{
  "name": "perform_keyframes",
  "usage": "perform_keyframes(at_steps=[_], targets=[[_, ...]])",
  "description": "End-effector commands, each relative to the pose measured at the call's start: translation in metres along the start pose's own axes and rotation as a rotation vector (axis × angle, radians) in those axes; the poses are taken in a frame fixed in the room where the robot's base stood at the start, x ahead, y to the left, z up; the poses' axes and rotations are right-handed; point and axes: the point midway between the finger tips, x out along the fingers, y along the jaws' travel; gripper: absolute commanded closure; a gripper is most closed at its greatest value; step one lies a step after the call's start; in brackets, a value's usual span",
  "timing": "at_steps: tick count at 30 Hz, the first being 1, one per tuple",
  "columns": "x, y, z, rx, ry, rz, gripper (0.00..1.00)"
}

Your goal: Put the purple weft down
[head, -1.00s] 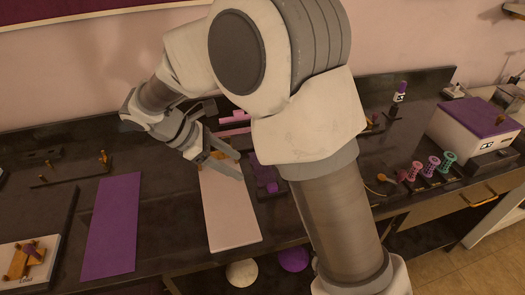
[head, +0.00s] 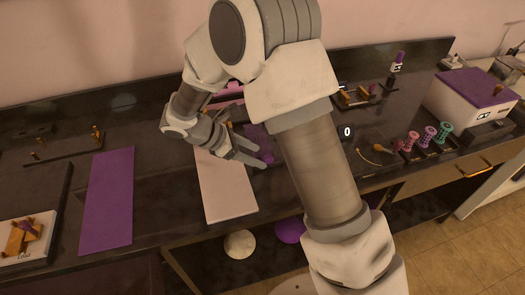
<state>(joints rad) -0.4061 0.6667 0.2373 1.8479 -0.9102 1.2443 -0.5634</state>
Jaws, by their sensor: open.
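My gripper (head: 262,160) is open, its fingers reaching past the right edge of a pale pink mat (head: 225,200). Beside and partly behind the fingers is a purple item (head: 258,133) on the dark counter. The fingers and arm hide part of it. I cannot tell whether it is the purple weft, or whether the fingers touch it. A flat purple mat (head: 108,205) lies on the counter to the left.
Pink, purple and green spools (head: 428,137) stand in a row at the right, near a white box with a purple lid (head: 475,95). A board with wooden pieces (head: 24,238) is at the front left. Bare counter lies between the two mats.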

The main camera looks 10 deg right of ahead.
Motion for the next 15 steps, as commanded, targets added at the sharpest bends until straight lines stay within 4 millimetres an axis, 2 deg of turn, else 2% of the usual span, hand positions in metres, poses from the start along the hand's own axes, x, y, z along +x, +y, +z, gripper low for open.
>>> perform_keyframes(at_steps=[5, 12, 15], targets=[[0.010, 0.002, 0.002, 0.001, 0.000, -0.002, 0.34], [0.046, 0.007, 0.008, 0.000, -0.001, -0.003, 0.34], [0.053, 0.007, 0.008, 0.000, 0.000, 0.000, 0.34]])
